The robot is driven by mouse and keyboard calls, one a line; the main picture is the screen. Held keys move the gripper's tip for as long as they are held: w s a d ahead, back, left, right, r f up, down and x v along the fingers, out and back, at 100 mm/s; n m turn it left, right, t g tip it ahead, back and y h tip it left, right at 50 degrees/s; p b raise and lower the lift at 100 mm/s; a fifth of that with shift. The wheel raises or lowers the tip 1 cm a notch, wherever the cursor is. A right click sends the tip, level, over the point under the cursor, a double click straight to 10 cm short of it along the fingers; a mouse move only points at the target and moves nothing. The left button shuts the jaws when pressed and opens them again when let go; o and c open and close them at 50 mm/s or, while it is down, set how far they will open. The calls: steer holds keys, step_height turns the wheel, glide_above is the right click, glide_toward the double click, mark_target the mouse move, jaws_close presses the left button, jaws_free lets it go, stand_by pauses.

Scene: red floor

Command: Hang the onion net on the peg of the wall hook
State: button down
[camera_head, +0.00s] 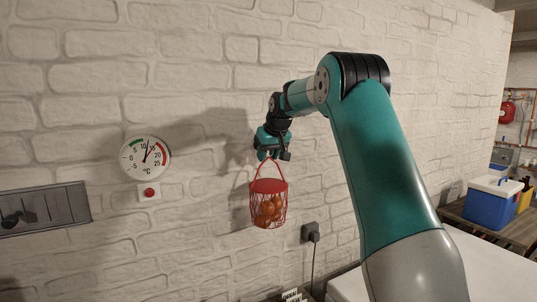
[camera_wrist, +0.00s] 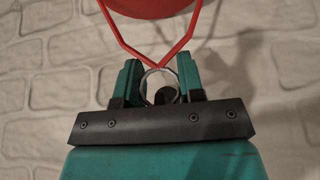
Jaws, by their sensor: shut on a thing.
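The onion net (camera_head: 269,204), a red mesh basket with orange-brown onions, hangs upright below my gripper (camera_head: 272,156) in front of the white brick wall. Its red straps rise to a point at the fingers. In the wrist view, my gripper (camera_wrist: 160,84) is shut on the net's metal ring (camera_wrist: 159,70), where the red straps (camera_wrist: 183,42) meet. A small dark round shape (camera_wrist: 163,95) shows through the ring; I cannot tell whether it is the peg. The wall hook is not clearly visible in the head view; my gripper may hide it.
A round thermometer (camera_head: 145,157) with a red button box (camera_head: 149,192) below it is on the wall to the left. A grey panel (camera_head: 45,209) is at far left. A socket with a plug (camera_head: 311,232) is low on the wall, right of the net. A blue cooler (camera_head: 490,203) stands far right.

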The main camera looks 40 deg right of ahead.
steer(key=c, duration=0.7)
jaws_free()
steer(key=shift+f, duration=0.25)
steer(key=shift+o, duration=0.2)
steer(key=shift+f, duration=0.15)
steer(key=b+v, duration=0.2)
steer(key=v, duration=1.6)
